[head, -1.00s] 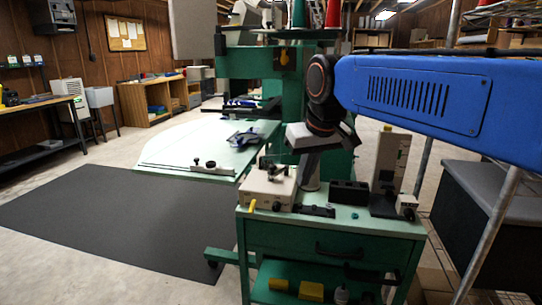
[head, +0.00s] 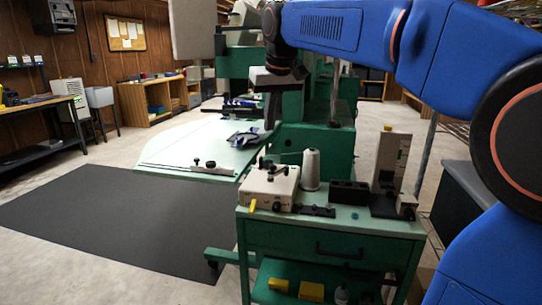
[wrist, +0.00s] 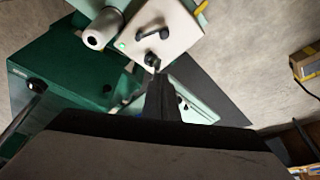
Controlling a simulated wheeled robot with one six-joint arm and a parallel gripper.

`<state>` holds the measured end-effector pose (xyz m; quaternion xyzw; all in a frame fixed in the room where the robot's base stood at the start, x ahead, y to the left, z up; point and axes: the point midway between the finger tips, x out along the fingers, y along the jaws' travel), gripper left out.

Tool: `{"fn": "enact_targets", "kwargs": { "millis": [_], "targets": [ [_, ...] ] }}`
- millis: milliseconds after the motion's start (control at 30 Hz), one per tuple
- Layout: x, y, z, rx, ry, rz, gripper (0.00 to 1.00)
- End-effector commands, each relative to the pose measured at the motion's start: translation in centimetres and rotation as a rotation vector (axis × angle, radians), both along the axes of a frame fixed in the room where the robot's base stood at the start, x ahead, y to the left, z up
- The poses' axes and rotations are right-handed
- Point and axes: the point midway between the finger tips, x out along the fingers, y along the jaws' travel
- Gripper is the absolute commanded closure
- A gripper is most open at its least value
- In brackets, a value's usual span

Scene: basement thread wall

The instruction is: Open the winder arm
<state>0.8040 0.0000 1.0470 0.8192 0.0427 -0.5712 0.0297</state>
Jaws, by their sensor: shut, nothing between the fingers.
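The winder is a beige box (head: 268,187) on the left of the green cart top. A black arm with a round knob (head: 266,166) lies on it, and a small yellow lever sticks out at its front left. In the wrist view the beige box (wrist: 180,32) shows at the top, with the black arm (wrist: 152,36) and a dark knob on it. My gripper (head: 271,124) is shut and empty, pointing down above and behind the winder in the head view. In the wrist view its fingers (wrist: 161,82) appear just below the knob; I cannot tell the gap.
A white thread cone (head: 311,170) stands right of the winder. A black block (head: 349,191) and an upright beige device (head: 391,160) stand farther right on the cart. The green machine with its pale table (head: 190,150) is behind. The dark floor mat (head: 120,215) is clear.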

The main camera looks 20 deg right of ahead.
Motion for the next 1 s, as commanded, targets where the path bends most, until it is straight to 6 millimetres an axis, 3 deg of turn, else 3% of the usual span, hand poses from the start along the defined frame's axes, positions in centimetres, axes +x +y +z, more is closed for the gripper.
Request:
{"fn": "enact_targets", "kwargs": {
  "millis": [367,900,1000],
  "targets": [
    [0.4,0.0,-1.2,0.0,0.002,0.0,1.0],
    [3.4,0.3,-9.8,0.0,0.002,0.0,1.0],
    [1.7,0.2,-9.7,0.0,-0.002,0.0,1.0]
  ]
}}
